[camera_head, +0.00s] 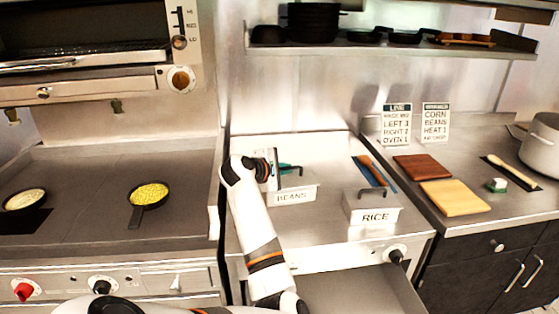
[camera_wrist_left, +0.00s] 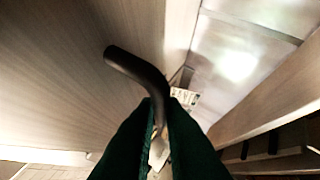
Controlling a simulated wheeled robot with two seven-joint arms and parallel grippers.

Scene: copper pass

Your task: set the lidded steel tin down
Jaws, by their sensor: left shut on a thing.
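The lidded steel tin labelled BEANS (camera_head: 291,196) is at the left of the middle steel counter (camera_head: 315,228), partly hidden behind my left gripper and wrist. My left gripper (camera_head: 287,169) is at the dark handle on top of this tin. In the left wrist view its green fingers (camera_wrist_left: 160,112) are shut on the dark curved handle (camera_wrist_left: 135,68). I cannot tell whether the tin's base touches the counter. A second lidded steel tin labelled RICE (camera_head: 372,211) stands to the right, with its handle free. My right gripper is not in view.
Blue and brown utensils (camera_head: 372,172) lie behind the RICE tin. The stove at left holds a pan of yellow food (camera_head: 149,194) and a pan of pale food (camera_head: 24,200). Cutting boards (camera_head: 455,197) lie on the right counter. The counter between the tins is clear.

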